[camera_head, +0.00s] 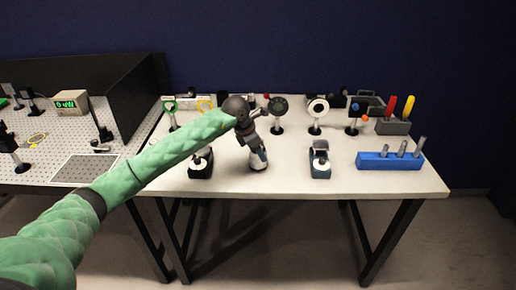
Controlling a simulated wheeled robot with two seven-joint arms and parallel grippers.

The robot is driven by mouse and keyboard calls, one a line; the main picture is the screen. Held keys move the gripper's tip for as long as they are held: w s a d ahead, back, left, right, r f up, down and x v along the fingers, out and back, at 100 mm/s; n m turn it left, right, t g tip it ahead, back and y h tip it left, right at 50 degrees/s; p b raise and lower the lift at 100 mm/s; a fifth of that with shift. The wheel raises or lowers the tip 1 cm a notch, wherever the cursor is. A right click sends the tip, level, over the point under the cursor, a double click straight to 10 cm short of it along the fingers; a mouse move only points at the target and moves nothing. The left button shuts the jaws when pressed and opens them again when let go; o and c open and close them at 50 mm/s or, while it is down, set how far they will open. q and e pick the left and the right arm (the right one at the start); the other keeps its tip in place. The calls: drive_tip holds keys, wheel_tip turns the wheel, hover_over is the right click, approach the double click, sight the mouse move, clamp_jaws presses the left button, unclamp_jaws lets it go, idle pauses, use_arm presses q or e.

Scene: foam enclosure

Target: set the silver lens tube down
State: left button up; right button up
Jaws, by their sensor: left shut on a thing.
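My left arm comes in from the left and its gripper (259,158) points down over the front middle of the white table. It is shut on a small pale silver piece, which I take to be the silver lens tube (257,167). The tube is low, at or just above the table top; I cannot tell whether it touches. The fingers hide much of it. My right gripper is not in view.
Dark cradles (201,166) and (320,163) stand left and right of my gripper. A blue rack (373,160) holding silver posts stands at the right. Ring mounts on posts (317,107) line the back. A perforated board (52,147) lies left. Table between gripper and right cradle is bare.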

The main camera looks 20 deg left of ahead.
use_arm(q)
drive_tip(key=shift+f, duration=0.1)
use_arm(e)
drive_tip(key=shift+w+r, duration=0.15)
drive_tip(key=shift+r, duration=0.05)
use_arm(q)
drive_tip(key=o, duration=1.4)
drive_tip(key=shift+o, duration=0.2)
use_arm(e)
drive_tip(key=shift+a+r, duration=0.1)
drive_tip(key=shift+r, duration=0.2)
use_arm(q)
drive_tip(key=shift+a+r, duration=0.1)
drive_tip(key=shift+r, duration=0.15)
drive_tip(key=shift+s+a+r+b, duration=0.1)
drive_tip(key=shift+s+r+b, duration=0.05)
drive_tip(key=shift+r+b, duration=0.15)
drive_tip(key=shift+a+r, duration=0.1)
drive_tip(key=shift+r, duration=0.3)
drive_tip(key=b+v, duration=0.3)
drive_tip(key=v, duration=0.7)
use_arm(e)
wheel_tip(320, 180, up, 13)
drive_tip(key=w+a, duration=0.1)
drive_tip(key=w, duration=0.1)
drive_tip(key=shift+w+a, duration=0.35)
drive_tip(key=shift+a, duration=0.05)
